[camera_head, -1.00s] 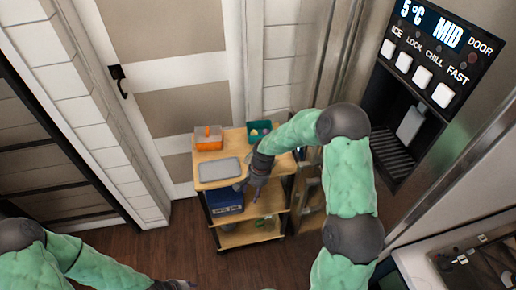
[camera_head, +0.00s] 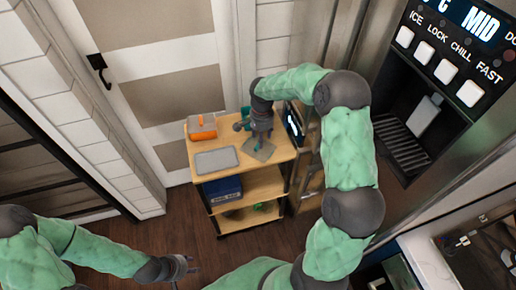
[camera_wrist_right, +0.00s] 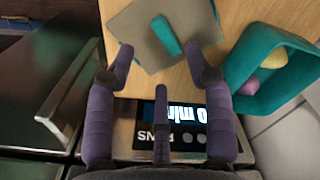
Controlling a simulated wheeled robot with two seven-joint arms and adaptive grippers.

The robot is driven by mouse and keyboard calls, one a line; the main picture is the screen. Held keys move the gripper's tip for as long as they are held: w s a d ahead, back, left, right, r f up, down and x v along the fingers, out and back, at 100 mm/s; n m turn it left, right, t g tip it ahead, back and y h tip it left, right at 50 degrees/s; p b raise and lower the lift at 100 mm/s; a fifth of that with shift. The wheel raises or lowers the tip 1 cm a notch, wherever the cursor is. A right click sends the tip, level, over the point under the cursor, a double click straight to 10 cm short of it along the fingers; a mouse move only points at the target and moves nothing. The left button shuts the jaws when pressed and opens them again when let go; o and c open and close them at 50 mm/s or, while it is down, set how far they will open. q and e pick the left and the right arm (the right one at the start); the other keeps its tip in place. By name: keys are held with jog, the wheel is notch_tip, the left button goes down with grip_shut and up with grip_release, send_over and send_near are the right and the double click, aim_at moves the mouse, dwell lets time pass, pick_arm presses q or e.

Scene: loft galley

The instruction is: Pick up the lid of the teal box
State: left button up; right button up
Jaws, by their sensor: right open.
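The lid, a grey square plate (camera_head: 263,150) with a teal bar handle (camera_wrist_right: 167,35), lies on the cart's wooden top. The open teal box (camera_wrist_right: 262,72) is beside it, with a yellow and a pink round thing inside. In the head view the box (camera_head: 246,113) is mostly behind my right arm. My right gripper (camera_head: 260,135) is open above the lid. In the right wrist view its fingers (camera_wrist_right: 165,65) are spread on either side of the handle, apart from it. My left gripper (camera_head: 188,265) is open and empty, low over the floor.
An orange box (camera_head: 202,131) and a grey tray (camera_head: 216,161) are on the cart top (camera_head: 284,152). A blue box (camera_head: 222,188) sits on the shelf below. A device with a lit display (camera_wrist_right: 185,114) stands close beside the cart, near the fridge.

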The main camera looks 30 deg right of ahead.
jog(key=shift+a+f, duration=0.15)
jog(key=shift+f, duration=0.3)
jog(key=f+b, duration=0.1)
jog(key=f, duration=0.2)
jog(key=shift+w+a+f+b, duration=0.1)
jog(key=shift+a+f+b, duration=0.2)
jog(key=shift+a+b, duration=0.1)
jog(key=shift+f, duration=0.35)
grip_shut()
